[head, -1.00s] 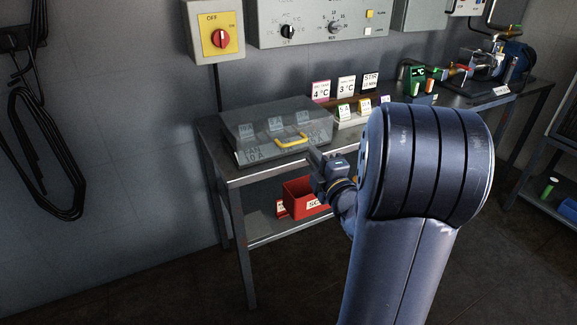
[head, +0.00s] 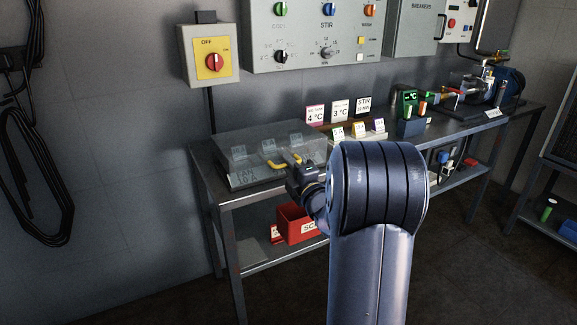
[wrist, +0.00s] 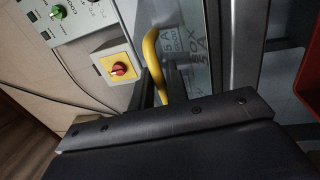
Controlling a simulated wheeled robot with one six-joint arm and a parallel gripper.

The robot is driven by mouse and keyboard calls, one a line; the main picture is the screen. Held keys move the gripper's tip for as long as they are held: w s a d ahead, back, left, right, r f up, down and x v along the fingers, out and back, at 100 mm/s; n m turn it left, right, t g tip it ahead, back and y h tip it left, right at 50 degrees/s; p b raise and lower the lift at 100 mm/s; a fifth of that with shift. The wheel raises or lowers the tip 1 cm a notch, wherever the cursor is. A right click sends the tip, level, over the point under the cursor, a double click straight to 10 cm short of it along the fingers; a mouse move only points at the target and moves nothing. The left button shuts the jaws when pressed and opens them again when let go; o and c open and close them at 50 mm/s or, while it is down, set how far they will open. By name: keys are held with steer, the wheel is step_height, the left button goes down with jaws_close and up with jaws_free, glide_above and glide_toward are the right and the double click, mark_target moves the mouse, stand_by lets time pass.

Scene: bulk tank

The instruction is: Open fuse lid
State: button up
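The fuse box (head: 232,178) sits on the left end of the metal bench, its clear grey lid (head: 262,142) down over it. Labelled parts show dimly through the lid. The yellow handle (head: 272,163) is on the lid's front; its right end is partly hidden by my gripper (head: 296,168). In the wrist view, the handle (wrist: 154,66) runs down between my two dark fingers (wrist: 163,88). The fingers look apart, one on each side of the handle's near end. Whether they touch it is hard to see.
A red bin (head: 297,224) stands on the lower shelf beneath. Small signs (head: 340,112) and coloured fuse blocks (head: 358,131) stand right of the box.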

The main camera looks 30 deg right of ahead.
steer(key=shift+w, duration=0.35)
steer(key=shift+c, duration=0.3)
jaws_close()
